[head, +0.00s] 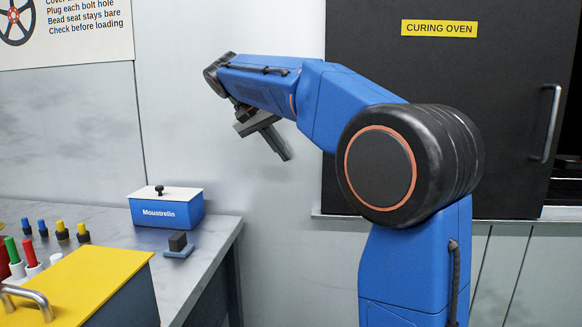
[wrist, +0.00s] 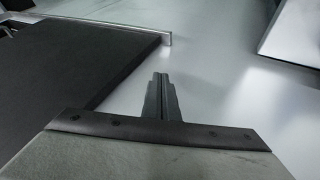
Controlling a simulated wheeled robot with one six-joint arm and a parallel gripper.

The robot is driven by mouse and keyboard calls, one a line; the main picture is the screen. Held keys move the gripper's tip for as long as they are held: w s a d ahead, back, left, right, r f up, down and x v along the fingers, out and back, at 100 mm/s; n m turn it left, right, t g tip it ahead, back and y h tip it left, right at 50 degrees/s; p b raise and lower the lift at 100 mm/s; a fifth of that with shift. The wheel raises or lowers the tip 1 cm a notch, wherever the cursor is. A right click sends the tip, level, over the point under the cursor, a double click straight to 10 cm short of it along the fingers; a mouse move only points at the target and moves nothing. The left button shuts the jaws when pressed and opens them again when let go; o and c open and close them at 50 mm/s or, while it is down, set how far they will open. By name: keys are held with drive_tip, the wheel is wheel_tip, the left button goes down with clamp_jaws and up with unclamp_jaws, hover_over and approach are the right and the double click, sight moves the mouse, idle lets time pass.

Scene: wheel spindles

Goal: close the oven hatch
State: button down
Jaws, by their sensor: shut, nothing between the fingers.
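The oven hatch (head: 450,70) is a dark flat panel under a yellow "CURING OVEN" label, with a vertical bar handle (head: 550,122) near its right edge. To the right of the panel a dark opening (head: 572,180) shows, so the hatch does not cover the whole oven. My gripper (head: 284,155) is shut and empty, in front of the pale wall to the left of the hatch and away from the handle. In the wrist view, my gripper's closed fingers (wrist: 160,92) point at the pale wall, with a dark panel that looks like the hatch (wrist: 80,65) to their left.
A sill (head: 555,212) runs under the oven. My arm covers the hatch's lower left part. At lower left, a workbench (head: 222,232) holds a blue box (head: 165,213), a small dark block (head: 178,243), coloured plugs (head: 32,250) and a yellow-topped case (head: 85,280).

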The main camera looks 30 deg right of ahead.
sight(537, 180)
drive_tip(key=x, duration=0.9)
drive_tip(key=shift+d+f, duration=0.2)
drive_tip(key=shift+f, duration=0.15)
drive_tip(key=s+d, duration=0.1)
drive_tip(key=d, duration=0.1)
drive_tip(key=shift+s+d+r, duration=0.15)
drive_tip(key=shift+s+d, duration=0.15)
drive_tip(key=shift+s, duration=0.1)
drive_tip(key=shift+s+d, duration=0.25)
drive_tip(key=shift+d, duration=0.1)
drive_tip(key=s+d, duration=1.2)
drive_tip(key=d, duration=0.6)
drive_tip(key=s+d, duration=1.3)
drive_tip(key=d, duration=0.5)
drive_tip(key=s+d, duration=1.2)
drive_tip(key=d, duration=0.7)
drive_tip(key=shift+s, duration=0.15)
drive_tip(key=shift+r, duration=0.1)
